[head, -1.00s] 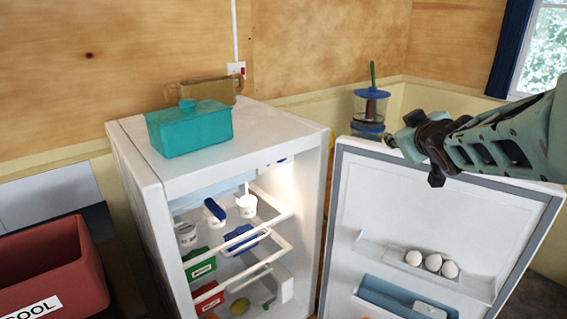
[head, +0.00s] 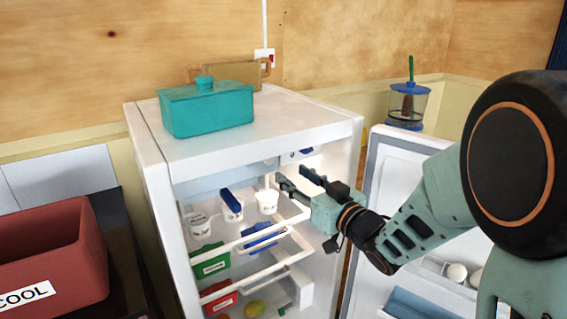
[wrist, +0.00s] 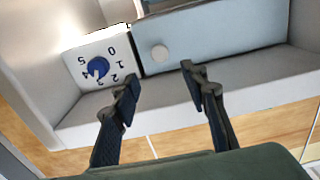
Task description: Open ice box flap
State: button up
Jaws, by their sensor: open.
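The ice box flap is a pale grey-blue panel at the top inside the open fridge; it shows in the wrist view (wrist: 215,38) and partly in the head view (head: 215,184). It looks closed. A round pale knob (wrist: 159,53) sits near one end of it, beside a dial. My gripper (head: 292,181) is open and empty inside the fridge's front opening, close to the flap's right end. In the wrist view my gripper's fingertips (wrist: 158,76) are spread to either side of the knob, apart from it as far as I can tell.
A blue numbered dial (wrist: 97,68) is next to the flap. The fridge door (head: 395,165) is open at right, behind my arm. A teal box (head: 207,108) sits on top; a red bin (head: 45,255) is at left.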

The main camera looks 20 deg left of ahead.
jog(key=p+x, duration=0.1)
jog(key=x, duration=0.9)
jog(key=shift+c, duration=0.4)
grip_shut()
